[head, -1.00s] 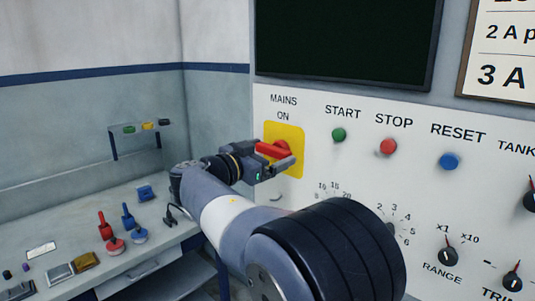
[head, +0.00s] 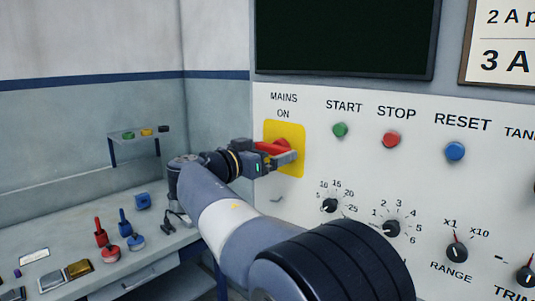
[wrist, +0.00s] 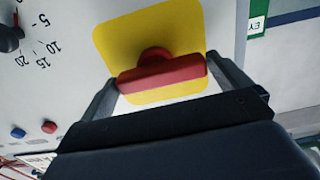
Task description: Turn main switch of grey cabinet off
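The main switch is a red bar handle (head: 272,147) on a yellow plate (head: 298,134), under the words MAINS and ON on the grey cabinet (head: 320,100). In the head view the handle lies roughly sideways. My gripper (head: 281,155) is at the switch and partly covers it. In the wrist view the red handle (wrist: 165,75) lies between the fingers of my gripper (wrist: 162,70), on the yellow plate (wrist: 125,40). The fingers are spread wide, one at each end of the handle. I cannot tell whether they touch it.
Green START (head: 340,130), red STOP (head: 391,140) and blue RESET (head: 455,151) buttons sit right of the switch.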

